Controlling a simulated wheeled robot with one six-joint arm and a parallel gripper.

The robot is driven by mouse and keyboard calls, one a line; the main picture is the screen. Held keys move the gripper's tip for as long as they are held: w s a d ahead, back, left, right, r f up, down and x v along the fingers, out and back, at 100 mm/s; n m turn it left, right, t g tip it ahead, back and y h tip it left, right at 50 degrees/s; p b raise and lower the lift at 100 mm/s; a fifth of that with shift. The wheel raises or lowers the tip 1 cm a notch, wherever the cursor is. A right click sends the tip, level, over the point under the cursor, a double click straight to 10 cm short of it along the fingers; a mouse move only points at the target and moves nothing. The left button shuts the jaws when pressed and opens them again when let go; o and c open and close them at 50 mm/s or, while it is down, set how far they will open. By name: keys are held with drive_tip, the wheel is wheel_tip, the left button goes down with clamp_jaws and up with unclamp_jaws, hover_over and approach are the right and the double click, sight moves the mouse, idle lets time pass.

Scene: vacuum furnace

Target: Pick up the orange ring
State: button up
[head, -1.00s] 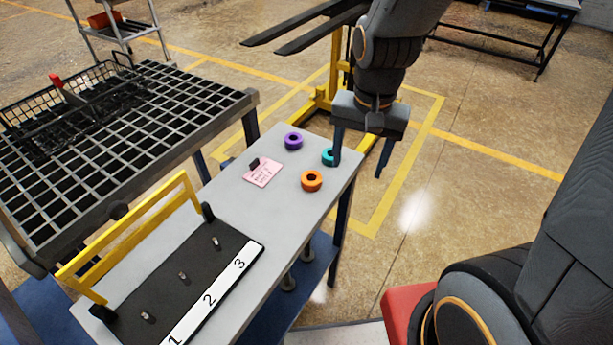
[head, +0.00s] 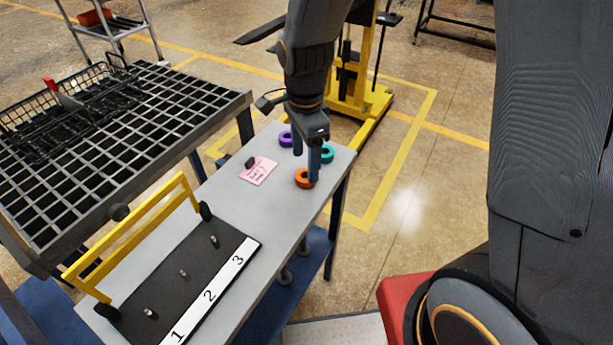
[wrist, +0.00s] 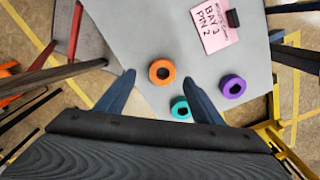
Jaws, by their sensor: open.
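The orange ring (head: 303,179) lies flat on the grey table (head: 228,205), near its right edge. In the wrist view the orange ring (wrist: 162,72) shows its dark centre hole and sits ahead of the fingertips, between their lines. My gripper (head: 306,165) is open and empty above the table. One finger partly covers the orange ring in the head view. In the wrist view my gripper (wrist: 158,76) has its two blue fingers spread wide to either side. I cannot tell the exact height of the fingertips above the table.
A teal ring (wrist: 181,108) and a purple ring (wrist: 232,86) lie close by. A pink card (head: 259,171) carries writing and a small black piece. A black rack (head: 178,275) with pins numbered 1 to 3 and a yellow rail (head: 130,240) stands at the front left.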

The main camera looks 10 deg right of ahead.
sight(306, 170)
drive_tip(key=shift+w+d+f+p, duration=0.1)
drive_tip(key=shift+f+p, duration=0.2)
drive_tip(key=shift+f, duration=0.5)
drive_tip(key=shift+w+a+f+p, duration=0.15)
drive_tip(key=shift+f+p, duration=0.15)
drive_tip(key=shift+f, duration=0.55)
drive_tip(key=shift+w+d+f+p, duration=0.15)
drive_tip(key=shift+f+p, duration=0.15)
drive_tip(key=shift+f, duration=0.5)
drive_tip(key=shift+s, duration=0.1)
drive_tip(key=c, duration=1.3)
